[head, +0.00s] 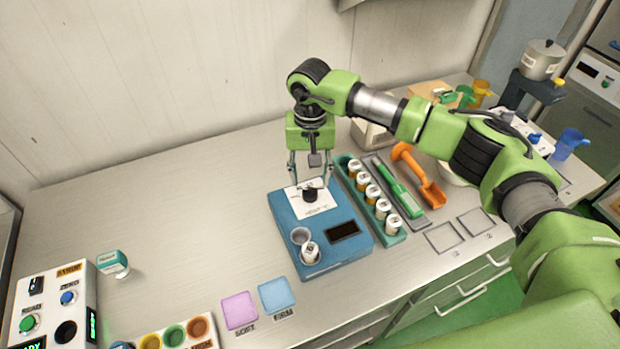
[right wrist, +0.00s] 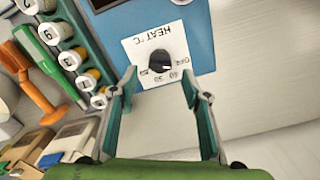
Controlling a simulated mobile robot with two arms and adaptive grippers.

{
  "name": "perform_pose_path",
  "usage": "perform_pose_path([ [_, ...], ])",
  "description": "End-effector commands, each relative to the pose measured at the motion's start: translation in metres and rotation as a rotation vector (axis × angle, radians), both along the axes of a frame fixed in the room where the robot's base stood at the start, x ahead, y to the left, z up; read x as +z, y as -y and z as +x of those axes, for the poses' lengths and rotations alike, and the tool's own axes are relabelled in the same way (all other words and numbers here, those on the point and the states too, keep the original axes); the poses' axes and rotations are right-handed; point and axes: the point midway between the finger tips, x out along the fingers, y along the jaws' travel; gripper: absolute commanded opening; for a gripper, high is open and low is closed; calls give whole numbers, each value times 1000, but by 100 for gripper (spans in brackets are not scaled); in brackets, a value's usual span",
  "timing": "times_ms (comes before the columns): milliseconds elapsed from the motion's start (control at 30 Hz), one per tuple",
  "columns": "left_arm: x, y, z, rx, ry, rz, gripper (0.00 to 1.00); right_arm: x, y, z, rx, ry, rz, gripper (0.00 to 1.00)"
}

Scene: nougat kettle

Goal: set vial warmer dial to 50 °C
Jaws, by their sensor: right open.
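The vial warmer (head: 345,258) is a blue box on the metal bench. Its black dial (head: 310,194) sits on a white plate at the far end. In the right wrist view the dial (right wrist: 160,62) is on the plate marked HEAT °C, with OFF and small numbers around it. I cannot tell for sure which mark it points to. My right gripper (head: 309,184) is above the dial, fingers pointing down. In the right wrist view its open fingers (right wrist: 160,78) are on either side of the dial's near edge, with nothing between them. My left gripper is not in view.
A teal rack (head: 395,238) with several capped vials stands close right of the warmer. Beyond it are a green tool (head: 392,188) and an orange scoop (head: 420,172). A vial (head: 310,252) stands on the warmer's near end.

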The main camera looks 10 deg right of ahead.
Motion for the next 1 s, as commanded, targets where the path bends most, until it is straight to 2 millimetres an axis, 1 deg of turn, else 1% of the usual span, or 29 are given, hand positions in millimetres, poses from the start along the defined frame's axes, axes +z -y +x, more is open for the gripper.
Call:
perform_pose_path([
  [33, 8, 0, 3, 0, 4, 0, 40, -6, 0, -1, 1, -4, -1, 43],
  [200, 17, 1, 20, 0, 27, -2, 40, -30, 0, -1, -1, -2, -1, 43],
  [300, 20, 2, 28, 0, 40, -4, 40, -38, 0, -1, 1, -1, -1, 43],
  [433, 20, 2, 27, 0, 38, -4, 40, -43, 0, 0, 2, 1, -1, 43],
  [633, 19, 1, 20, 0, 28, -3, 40, -43, 0, 0, 1, 1, -1, 43],
  [667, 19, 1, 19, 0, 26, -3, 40, -43, 0, 0, 1, 1, -1, 38],
  [700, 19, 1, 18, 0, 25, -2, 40, -43, 0, 0, 1, 1, -1, 28],
  [800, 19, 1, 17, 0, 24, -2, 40, -43, 0, 0, 1, 1, -1, 5],
  [1000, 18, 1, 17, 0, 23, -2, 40, -43, 0, 0, -2, 1, 0, 5],
])
